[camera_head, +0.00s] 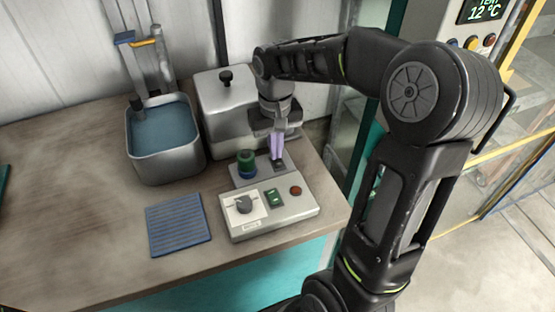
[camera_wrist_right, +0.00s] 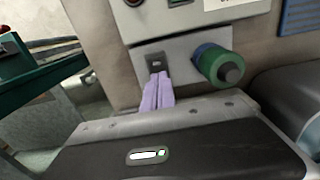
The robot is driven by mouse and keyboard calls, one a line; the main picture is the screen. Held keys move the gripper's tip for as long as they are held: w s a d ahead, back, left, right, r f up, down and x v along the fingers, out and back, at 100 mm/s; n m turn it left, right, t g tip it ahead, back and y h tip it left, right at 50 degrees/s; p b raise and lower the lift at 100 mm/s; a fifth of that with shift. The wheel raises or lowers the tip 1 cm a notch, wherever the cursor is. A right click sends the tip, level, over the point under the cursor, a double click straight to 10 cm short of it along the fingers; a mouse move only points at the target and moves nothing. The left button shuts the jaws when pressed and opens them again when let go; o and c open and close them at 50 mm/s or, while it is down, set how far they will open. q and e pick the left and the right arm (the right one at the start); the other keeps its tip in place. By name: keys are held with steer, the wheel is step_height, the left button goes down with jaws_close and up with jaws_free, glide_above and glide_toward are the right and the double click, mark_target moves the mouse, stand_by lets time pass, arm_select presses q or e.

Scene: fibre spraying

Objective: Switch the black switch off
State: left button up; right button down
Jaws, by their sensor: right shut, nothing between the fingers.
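The black switch (camera_head: 279,165) sits on the grey raised panel behind the control box, right of the green and blue cylinder. It also shows in the right wrist view (camera_wrist_right: 156,62) as a small dark plate at the tips of my fingers. My right gripper (camera_head: 277,156) points down at the switch with its purple fingers closed together and nothing between them. In the right wrist view the fingertips (camera_wrist_right: 158,76) are at the lower edge of the switch; I cannot tell whether they touch it. My left gripper is not in view.
The control box (camera_head: 270,224) carries a grey rotary knob (camera_head: 243,205), a green rocker (camera_head: 274,198) and a red button (camera_head: 295,190). The green and blue cylinder (camera_head: 246,163) stands close left of my fingers. A metal basin (camera_head: 166,170) and blue ribbed mat (camera_head: 178,224) lie further left.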

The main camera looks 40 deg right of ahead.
step_height(320, 180, up, 7)
steer(key=p, duration=0.5)
stand_by(0.7)
